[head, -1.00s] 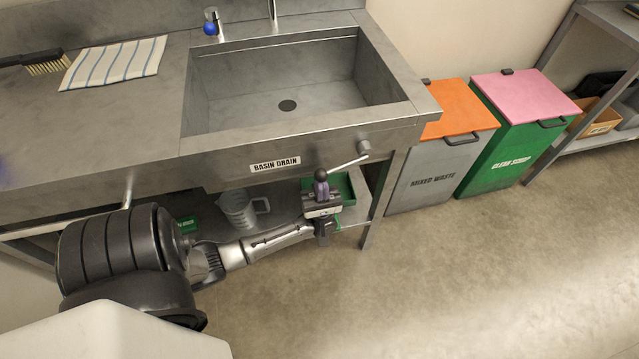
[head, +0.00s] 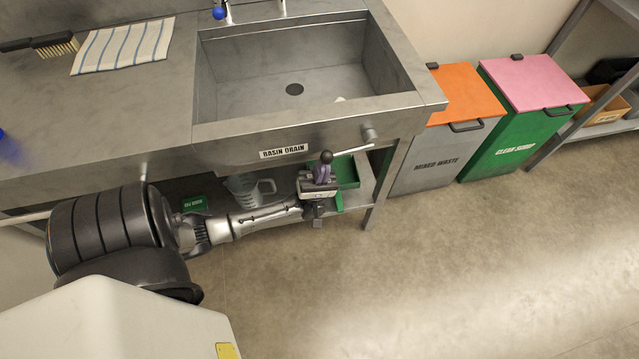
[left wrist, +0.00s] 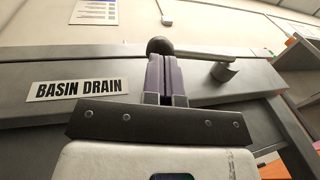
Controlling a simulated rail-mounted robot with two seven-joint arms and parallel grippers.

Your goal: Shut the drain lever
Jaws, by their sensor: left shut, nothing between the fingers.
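The drain lever (head: 349,151) is a pale rod under the sink's front rim, beside the "BASIN DRAIN" label (head: 284,152). It runs from a grey pivot (head: 369,133) down and left to a dark ball knob (head: 326,157). The left wrist view shows the knob (left wrist: 159,46) and rod (left wrist: 200,51) past the fingertips. My left gripper (head: 322,171) is shut and empty, its purple fingers right at the knob. In the left wrist view its fingers (left wrist: 167,76) overlap the knob's lower edge; contact cannot be told. My right gripper is out of view.
The steel sink (head: 215,132) is above my left arm. A measuring jug (head: 246,190) and a green tray (head: 347,172) are on the shelf below. An orange-lidded bin (head: 430,158) and a pink-lidded bin (head: 505,147) stand right. The floor in front is clear.

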